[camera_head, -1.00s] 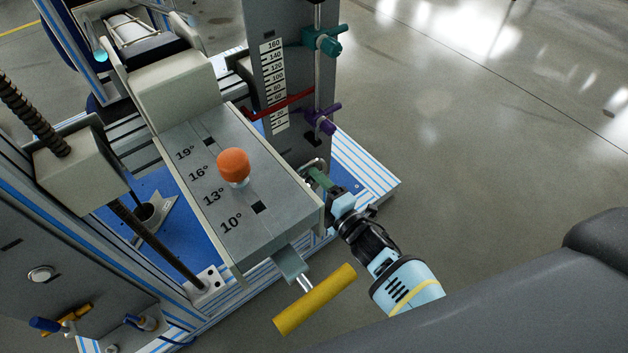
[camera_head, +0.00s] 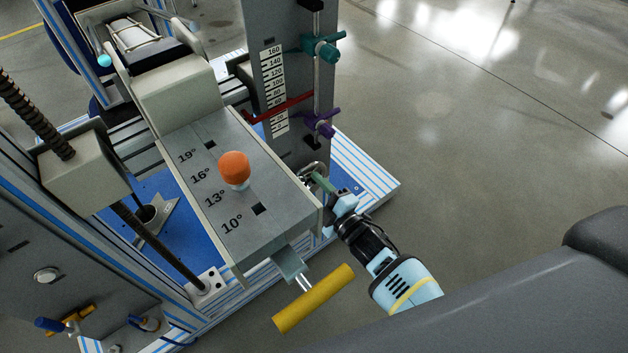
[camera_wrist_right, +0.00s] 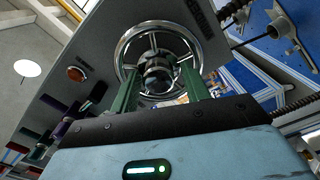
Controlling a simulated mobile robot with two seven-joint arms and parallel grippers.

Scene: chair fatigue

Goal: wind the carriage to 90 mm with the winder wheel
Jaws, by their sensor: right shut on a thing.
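The winder wheel (camera_wrist_right: 124,52) is a spoked chrome ring with a dark hub, facing my right wrist camera. In the head view only part of its chrome rim (camera_head: 312,168) shows, beside the grey bench top. My right gripper (camera_head: 322,181) is at the wheel, shut on it. In the wrist view its green fingers (camera_wrist_right: 160,88) stand either side of a dark knob in front of the wheel; the exact contact is partly hidden. A red pointer (camera_head: 285,106) crosses the white scale (camera_head: 271,65) in its lower half, near 60; the exact reading is unclear. My left gripper is out of view.
A teal clamp (camera_head: 322,46) and a purple clamp (camera_head: 321,122) sit on the rod beside the scale. An orange knob (camera_head: 234,165) stands on the angle-marked top. A yellow bar handle (camera_head: 314,299) juts out near my right arm. Open floor lies right.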

